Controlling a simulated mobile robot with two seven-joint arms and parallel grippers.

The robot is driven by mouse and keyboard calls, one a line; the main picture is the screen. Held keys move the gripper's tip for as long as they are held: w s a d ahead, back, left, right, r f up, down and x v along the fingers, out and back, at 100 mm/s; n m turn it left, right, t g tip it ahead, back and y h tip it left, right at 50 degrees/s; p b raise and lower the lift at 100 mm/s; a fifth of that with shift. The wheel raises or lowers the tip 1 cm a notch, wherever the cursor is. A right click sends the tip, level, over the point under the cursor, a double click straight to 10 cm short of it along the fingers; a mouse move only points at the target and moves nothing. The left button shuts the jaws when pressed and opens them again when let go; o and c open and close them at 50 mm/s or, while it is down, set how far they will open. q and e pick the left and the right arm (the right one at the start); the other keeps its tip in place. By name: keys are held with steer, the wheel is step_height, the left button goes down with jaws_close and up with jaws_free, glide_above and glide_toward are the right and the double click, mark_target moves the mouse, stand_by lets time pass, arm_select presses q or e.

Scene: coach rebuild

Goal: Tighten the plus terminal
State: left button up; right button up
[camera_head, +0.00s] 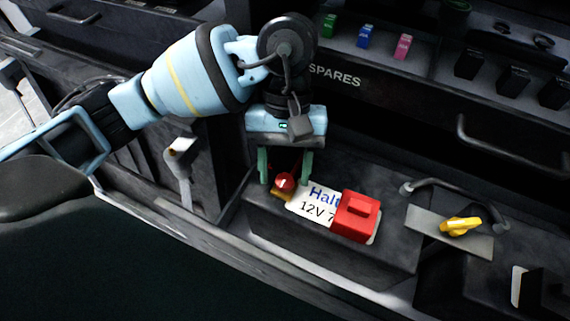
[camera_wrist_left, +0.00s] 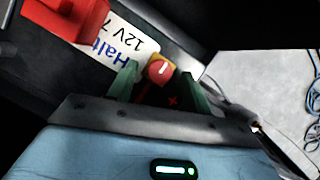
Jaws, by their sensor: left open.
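The plus terminal is a round red knob (camera_head: 285,182) on a yellowish base, at the left end of the dark battery box (camera_head: 385,255). In the left wrist view the knob (camera_wrist_left: 160,69) shows a white line on its top, and a red plus mark (camera_wrist_left: 173,100) lies beside it. My left gripper (camera_head: 285,177) points down over the knob with its green fingers apart. The fingers (camera_wrist_left: 158,74) stand on either side of the knob, and a gap shows between them and it. My right gripper is not in view.
A red block-shaped cover (camera_head: 357,215) sits on the white label (camera_head: 311,203) right of the knob. A yellow turn handle (camera_head: 460,226) on a grey plate and a curved black handle (camera_head: 455,188) lie further right. The "SPARES" shelf (camera_head: 400,92) is behind.

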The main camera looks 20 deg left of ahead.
arm_select(q)
steer(key=v, duration=0.7)
steer(key=shift+r, duration=0.4)
steer(key=shift+w, duration=0.1)
